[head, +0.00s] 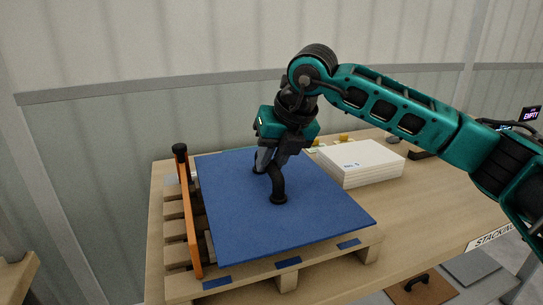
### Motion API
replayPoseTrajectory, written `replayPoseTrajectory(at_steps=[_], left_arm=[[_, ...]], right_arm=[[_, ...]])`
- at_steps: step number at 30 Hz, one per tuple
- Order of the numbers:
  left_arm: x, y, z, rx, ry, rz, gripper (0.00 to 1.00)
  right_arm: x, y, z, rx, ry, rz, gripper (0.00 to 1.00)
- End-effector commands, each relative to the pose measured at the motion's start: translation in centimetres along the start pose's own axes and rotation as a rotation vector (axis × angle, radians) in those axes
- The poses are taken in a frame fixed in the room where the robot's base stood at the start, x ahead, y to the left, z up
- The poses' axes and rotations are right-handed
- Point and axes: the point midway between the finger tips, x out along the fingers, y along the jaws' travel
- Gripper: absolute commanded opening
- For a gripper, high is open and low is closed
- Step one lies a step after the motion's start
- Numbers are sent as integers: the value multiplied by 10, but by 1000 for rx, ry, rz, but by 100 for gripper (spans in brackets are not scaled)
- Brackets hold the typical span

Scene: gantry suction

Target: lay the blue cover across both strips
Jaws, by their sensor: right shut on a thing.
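The blue cover (240,205) is a large flat square panel with a black arched handle (279,190) near its middle. It lies over or just above a wooden pallet (255,283); I cannot tell whether it touches. My right gripper (270,168) comes down from above and is shut on the black handle. An orange bar (190,220) with a black knob at its far end runs along the cover's left side. I cannot identify the two strips for certain; anything under the cover is hidden. My left gripper is not in view.
A stack of white boards (360,163) stands right of the cover on the wooden table (425,195). Small blue marks (288,262) lie on the pallet's front edge. The table's right part is mostly clear, beneath my right arm. A grey wall stands behind.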

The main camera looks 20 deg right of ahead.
Motion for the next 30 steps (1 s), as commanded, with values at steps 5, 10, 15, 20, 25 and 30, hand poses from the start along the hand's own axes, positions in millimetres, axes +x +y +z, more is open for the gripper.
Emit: replayPoseTrajectory(at_steps=[5, 10, 15, 20, 25, 30], left_arm=[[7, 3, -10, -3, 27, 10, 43], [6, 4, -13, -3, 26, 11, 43], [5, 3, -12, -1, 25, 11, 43], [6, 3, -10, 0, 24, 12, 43], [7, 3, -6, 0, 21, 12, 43], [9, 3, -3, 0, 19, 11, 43]], right_arm=[[11, -2, -4, 0, -5, 3, 0], [11, -2, -4, 0, -6, 2, 0], [11, -2, -4, 0, -5, 2, 0], [12, -2, -4, 0, -5, 2, 0], [14, -3, -5, 0, -5, 2, 0], [16, -3, -6, 0, -5, 2, 0]])
